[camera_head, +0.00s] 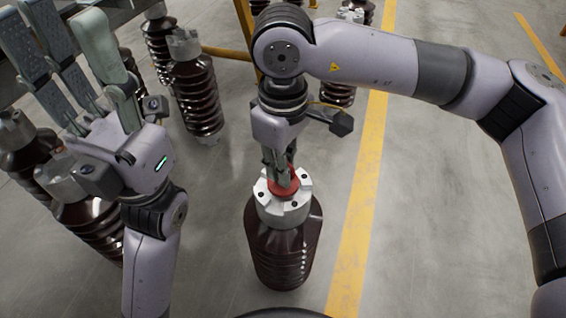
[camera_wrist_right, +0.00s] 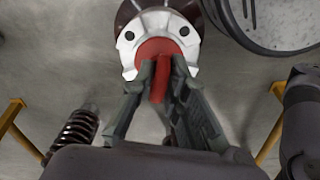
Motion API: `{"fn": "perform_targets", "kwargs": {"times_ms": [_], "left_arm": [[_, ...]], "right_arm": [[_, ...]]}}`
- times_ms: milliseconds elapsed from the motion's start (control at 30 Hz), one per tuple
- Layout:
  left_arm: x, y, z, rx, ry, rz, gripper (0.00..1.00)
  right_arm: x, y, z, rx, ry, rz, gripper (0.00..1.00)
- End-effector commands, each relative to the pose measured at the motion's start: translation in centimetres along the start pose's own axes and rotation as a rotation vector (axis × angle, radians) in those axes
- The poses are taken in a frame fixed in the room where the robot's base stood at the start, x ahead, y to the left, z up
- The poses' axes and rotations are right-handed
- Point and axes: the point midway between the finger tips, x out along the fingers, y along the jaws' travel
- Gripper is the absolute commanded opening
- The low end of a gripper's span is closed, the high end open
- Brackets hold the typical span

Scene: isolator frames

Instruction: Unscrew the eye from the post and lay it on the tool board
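The post is a dark brown ribbed insulator (camera_head: 283,245) with a pale metal cap (camera_head: 284,212), upright on the floor. The red eye (camera_head: 286,186) sits on top of the cap; it also shows in the right wrist view (camera_wrist_right: 160,84), edge-on between the fingers. My right gripper (camera_head: 279,176) points down from above, its two fingers closed on either side of the eye. My left gripper (camera_head: 62,65) is at the upper left, raised, fingers spread apart and empty. I cannot make out the tool board.
Several other brown insulators stand at the left and back, one (camera_head: 197,95) behind the left gripper. A yellow frame (camera_head: 243,28) stands at the back. A yellow floor line (camera_head: 358,225) runs right of the post. The floor to the right is clear.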

Motion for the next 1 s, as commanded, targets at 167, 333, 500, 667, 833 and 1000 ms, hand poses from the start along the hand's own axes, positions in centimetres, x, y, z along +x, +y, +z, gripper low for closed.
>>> {"fn": "perform_targets", "kwargs": {"times_ms": [167, 333, 500, 667, 833, 1000], "left_arm": [[0.0, 0.0, 0.0, 0.000, 0.000, 0.000, 0.40], [0.0, 0.0, 0.0, 0.000, 0.000, 0.000, 0.40], [-0.1, 0.0, 0.1, 0.000, -0.002, 0.000, 0.40], [0.0, 0.0, 0.1, 0.000, -0.001, 0.000, 0.40], [0.0, 0.0, 0.0, 0.000, -0.001, 0.000, 0.40], [0.0, 0.0, 0.0, 0.000, -0.001, 0.000, 0.40]], "right_arm": [[0.0, 0.0, 0.0, 0.001, 0.000, 0.000, 0.31], [0.0, 0.0, 0.0, 0.002, 0.001, 0.001, 0.33], [-0.2, 0.1, -0.1, 0.003, 0.002, 0.002, 0.33], [-2.1, 0.1, -0.1, 0.004, 0.005, 0.003, 0.33], [-5.7, 0.1, -0.1, 0.004, 0.005, 0.004, 0.33], [-9.2, 0.0, -0.1, 0.001, 0.005, 0.003, 0.33]]}}
